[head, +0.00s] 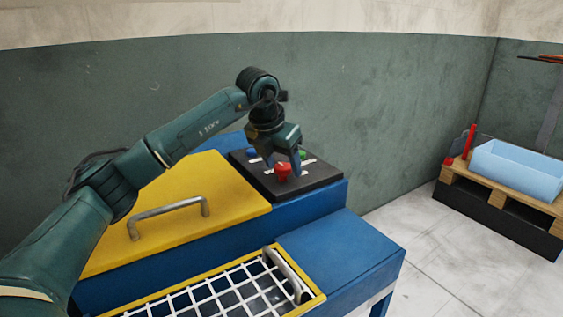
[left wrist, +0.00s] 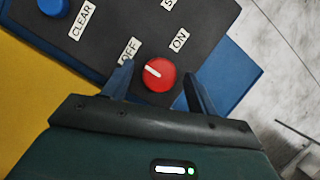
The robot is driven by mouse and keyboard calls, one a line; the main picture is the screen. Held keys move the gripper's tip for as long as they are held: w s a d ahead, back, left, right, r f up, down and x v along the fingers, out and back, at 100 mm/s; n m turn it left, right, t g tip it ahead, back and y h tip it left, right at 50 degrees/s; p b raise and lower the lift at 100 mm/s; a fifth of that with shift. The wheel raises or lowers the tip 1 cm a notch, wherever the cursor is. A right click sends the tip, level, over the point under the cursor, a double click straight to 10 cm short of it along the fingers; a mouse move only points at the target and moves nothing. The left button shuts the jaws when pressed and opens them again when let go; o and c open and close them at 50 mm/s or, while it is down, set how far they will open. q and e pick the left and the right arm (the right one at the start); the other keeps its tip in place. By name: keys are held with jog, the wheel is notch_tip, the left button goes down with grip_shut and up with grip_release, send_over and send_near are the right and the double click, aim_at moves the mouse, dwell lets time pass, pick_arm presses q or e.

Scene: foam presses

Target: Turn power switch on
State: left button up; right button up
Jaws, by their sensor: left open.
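The power switch is a red round knob (head: 283,173) on a black control panel (head: 322,172). In the left wrist view the knob (left wrist: 160,82) has a white mark that points up-left, toward the OFF label (left wrist: 130,51). The ON label (left wrist: 180,40) is up-right of the knob. My left gripper (left wrist: 157,72) is open, with one blue finger on each side of the knob. A gap shows between the knob and each finger in that view. In the head view the left gripper (head: 283,163) points down over the panel. My right gripper is not in view.
A blue button (left wrist: 53,6) by the CLEAR label and a green button (head: 301,154) share the panel. A yellow lid (head: 190,190) with a metal handle (head: 165,215) lies left of it. A white grid (head: 220,295) is in front. A light blue bin (head: 515,170) stands far right.

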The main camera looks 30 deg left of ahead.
pick_arm(q)
jog(key=shift+c, duration=0.5)
jog(key=c, duration=0.9)
jog(key=shift+o, duration=0.2)
